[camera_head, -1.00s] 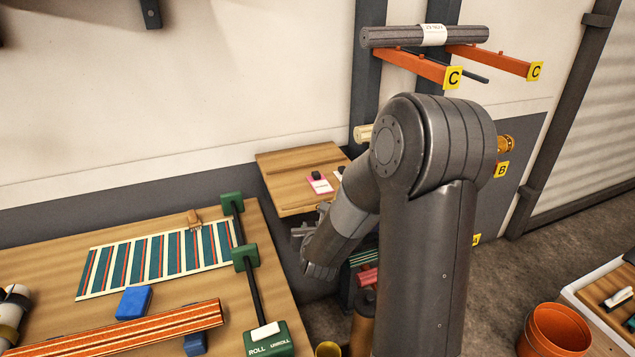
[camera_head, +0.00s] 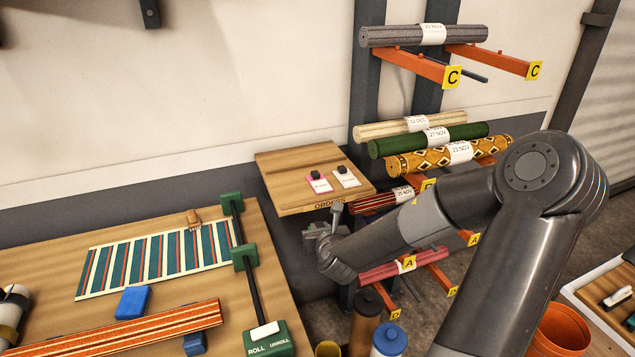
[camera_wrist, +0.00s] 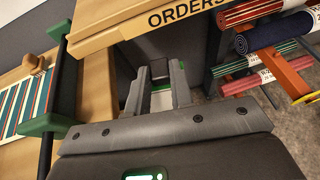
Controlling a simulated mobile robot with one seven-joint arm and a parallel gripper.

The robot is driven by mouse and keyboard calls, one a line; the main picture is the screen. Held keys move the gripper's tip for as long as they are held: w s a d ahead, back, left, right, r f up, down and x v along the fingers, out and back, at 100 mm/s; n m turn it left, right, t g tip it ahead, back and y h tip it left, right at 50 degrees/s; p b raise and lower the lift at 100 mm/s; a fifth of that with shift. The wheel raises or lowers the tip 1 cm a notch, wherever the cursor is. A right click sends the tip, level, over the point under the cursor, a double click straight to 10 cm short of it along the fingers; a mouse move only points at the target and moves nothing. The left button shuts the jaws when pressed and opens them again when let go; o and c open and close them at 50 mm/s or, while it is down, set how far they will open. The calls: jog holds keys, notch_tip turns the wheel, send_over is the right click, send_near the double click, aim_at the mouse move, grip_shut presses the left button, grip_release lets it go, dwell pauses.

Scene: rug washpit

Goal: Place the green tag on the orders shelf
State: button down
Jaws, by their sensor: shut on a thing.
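The green tag (camera_wrist: 161,97) shows as a white card with green edges between the fingers of my gripper (camera_wrist: 160,73) in the wrist view. My gripper is shut on it. The orders shelf (camera_head: 278,167) is a wooden board on the wall, marked ORDERS on its front edge; the edge also shows at the top of the wrist view (camera_wrist: 110,32). In the head view my gripper (camera_head: 322,230) is below and just in front of that edge, apart from it as far as I can tell. The tag itself is hard to make out there.
A pink-edged tag (camera_head: 319,184) and a white tag (camera_head: 346,178), each with a black clip, lie on the shelf's right part; its left part is bare. Rolled rugs (camera_head: 430,138) rest on racks to the right. A worktable (camera_head: 180,280) with a striped rug stands left.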

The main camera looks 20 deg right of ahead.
jog(key=shift+d+r, duration=0.1)
jog(key=shift+r, duration=0.35)
jog(key=shift+w+a+r, duration=0.15)
jog(key=shift+r, duration=0.35)
jog(key=shift+w+a+r, duration=0.1)
jog(key=shift+w+r, duration=0.05)
jog(key=shift+r, duration=0.35)
jog(key=shift+w+a+r, duration=1.35)
jog(key=shift+a+r, duration=0.1)
jog(key=shift+r, duration=2.15)
jog(key=shift+n+y, duration=0.5)
jog(key=shift+y, duration=0.1)
jog(key=w+d, duration=0.1)
jog(key=w, duration=0.1)
jog(key=w+d+r, duration=0.1)
jog(key=w, duration=0.1)
jog(key=w+d+r, duration=0.1)
jog(key=w, duration=0.2)
jog(key=shift+d+r, duration=0.15)
jog(key=shift+r, duration=0.05)
jog(key=w+d+r+y, duration=0.1)
jog(key=w+d+r, duration=0.1)
jog(key=d+r, duration=0.3)
send_over(287, 183)
jog(key=shift+n, duration=0.4)
notch_tip(287, 183, down, 8)
jog(key=shift+r, duration=0.1)
jog(key=shift+f, duration=1.95)
